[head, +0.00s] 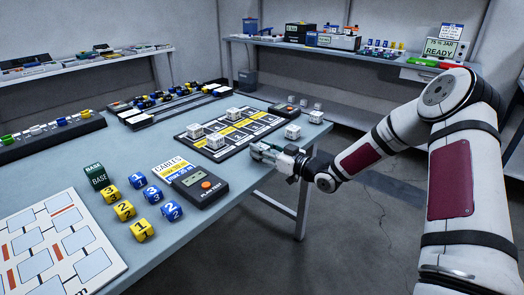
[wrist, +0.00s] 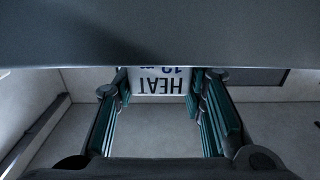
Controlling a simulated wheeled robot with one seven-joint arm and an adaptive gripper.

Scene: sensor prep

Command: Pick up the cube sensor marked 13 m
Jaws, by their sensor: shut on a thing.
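My gripper (head: 264,151) is at the front edge of the blue-grey table in the head view. In the wrist view its teal-padded fingers (wrist: 159,84) are shut on a white cube sensor (wrist: 160,86). The cube's face reads HEAT upside down. A blue number with an m is partly cut off, so I cannot read it surely. In the head view the held cube is not clearly distinguishable from the gripper. Other white cubes stand on the black-and-yellow board (head: 250,139), and two white cubes (head: 293,131) (head: 316,117) stand right of it.
A black meter (head: 200,186) with an orange button lies left of my gripper. Yellow (head: 141,230) and blue (head: 172,211) number cubes stand in front of it. A white board (head: 60,240) lies at the near left. Open floor (head: 330,235) lies below the table edge.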

